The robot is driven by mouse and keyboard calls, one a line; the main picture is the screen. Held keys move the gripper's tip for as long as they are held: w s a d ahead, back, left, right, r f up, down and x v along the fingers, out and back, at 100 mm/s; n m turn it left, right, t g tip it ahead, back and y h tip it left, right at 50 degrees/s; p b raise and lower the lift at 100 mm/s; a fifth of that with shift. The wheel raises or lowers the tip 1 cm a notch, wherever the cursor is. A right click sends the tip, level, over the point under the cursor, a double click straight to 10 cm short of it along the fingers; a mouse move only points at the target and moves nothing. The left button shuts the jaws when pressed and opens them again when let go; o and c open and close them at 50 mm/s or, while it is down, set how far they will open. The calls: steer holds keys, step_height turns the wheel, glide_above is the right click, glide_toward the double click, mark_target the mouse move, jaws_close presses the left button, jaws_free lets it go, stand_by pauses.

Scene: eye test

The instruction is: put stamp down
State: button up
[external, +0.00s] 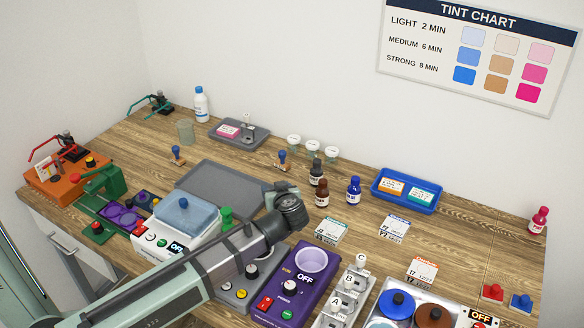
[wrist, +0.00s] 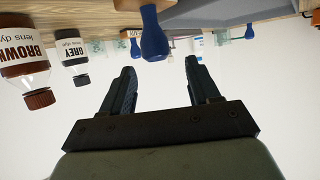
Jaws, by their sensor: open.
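A stamp with a blue handle and wooden base (external: 282,158) stands upright on the table, behind the grey mat's right end. It also shows in the upside-down wrist view (wrist: 153,38). A second, similar stamp (external: 177,154) stands farther left; a smaller blue handle in the wrist view (wrist: 135,50) looks like it. My gripper (wrist: 160,66) is open, with nothing between its fingers. In the external view its hand (external: 283,191) is in front of the nearer stamp, apart from it; its fingertips are hard to make out there.
A grey mat (external: 215,185) lies left of my gripper. Brown (external: 321,193), grey (external: 316,168) and blue (external: 353,191) bottles stand close on the right. A grey tray (external: 262,138) with a pink pad and a blue tray (external: 405,205) with two boxes are farther back.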

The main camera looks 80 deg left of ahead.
steer(key=a+f, duration=0.2)
steer(key=f, duration=0.1)
steer(key=shift+f, duration=0.15)
steer(key=shift+a+f, duration=0.2)
steer(key=shift+a, duration=0.2)
jaws_close()
steer(key=shift+r, duration=0.15)
